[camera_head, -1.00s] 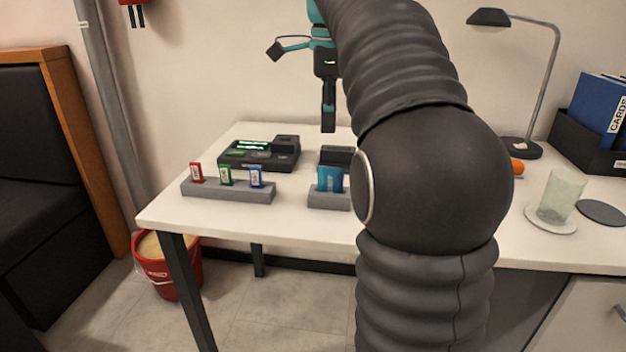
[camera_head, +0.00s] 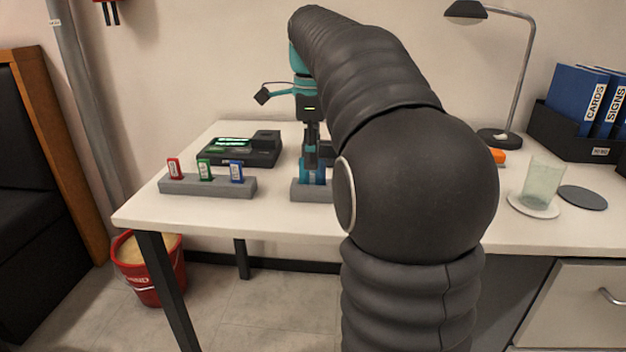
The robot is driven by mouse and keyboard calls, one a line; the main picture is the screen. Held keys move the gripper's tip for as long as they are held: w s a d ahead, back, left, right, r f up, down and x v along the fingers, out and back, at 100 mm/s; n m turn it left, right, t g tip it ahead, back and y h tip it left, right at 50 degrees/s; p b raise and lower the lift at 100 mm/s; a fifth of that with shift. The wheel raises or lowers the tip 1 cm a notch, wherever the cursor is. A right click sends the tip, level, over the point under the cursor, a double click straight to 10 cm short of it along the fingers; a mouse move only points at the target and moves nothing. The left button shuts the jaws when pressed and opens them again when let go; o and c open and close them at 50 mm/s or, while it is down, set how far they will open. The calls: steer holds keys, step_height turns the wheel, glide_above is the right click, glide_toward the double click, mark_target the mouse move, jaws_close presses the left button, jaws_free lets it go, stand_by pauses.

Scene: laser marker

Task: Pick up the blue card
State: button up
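A blue card (camera_head: 318,178) stands upright in a grey holder (camera_head: 309,194) at the middle of the table. My gripper (camera_head: 311,160) points down right at this card, and its dark fingers overlap the card's upper part. I cannot tell whether the fingers are open around it or shut on it. My own arm hides the right part of the holder. A second grey holder (camera_head: 215,188) to the left bears a red tag (camera_head: 175,168), a green tag (camera_head: 205,170) and a smaller darker blue tag (camera_head: 237,172), all upright.
A black device (camera_head: 240,150) with a lit green display stands behind the left holder. A lamp (camera_head: 500,138), a glass (camera_head: 541,181) on a white coaster, a dark round mat (camera_head: 583,198) and a black box with blue binders (camera_head: 577,95) are on the right. A red bucket (camera_head: 143,283) stands on the floor.

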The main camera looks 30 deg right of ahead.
step_height(320, 180, down, 3)
steer(key=shift+d+f, duration=0.1)
steer(key=shift+f, duration=0.1)
jaws_close()
stand_by(0.3)
steer(key=shift+r, duration=0.5)
step_height(320, 180, up, 4)
steer(key=shift+f+p, duration=0.15)
steer(key=shift+p, duration=0.25)
steer(key=s+d+r, duration=0.6)
steer(key=s+d, duration=0.1)
steer(key=s, duration=0.1)
steer(key=shift+s+d+r+p, duration=0.2)
steer(key=shift+s+d+p, duration=0.1)
steer(key=shift+s+p, duration=0.1)
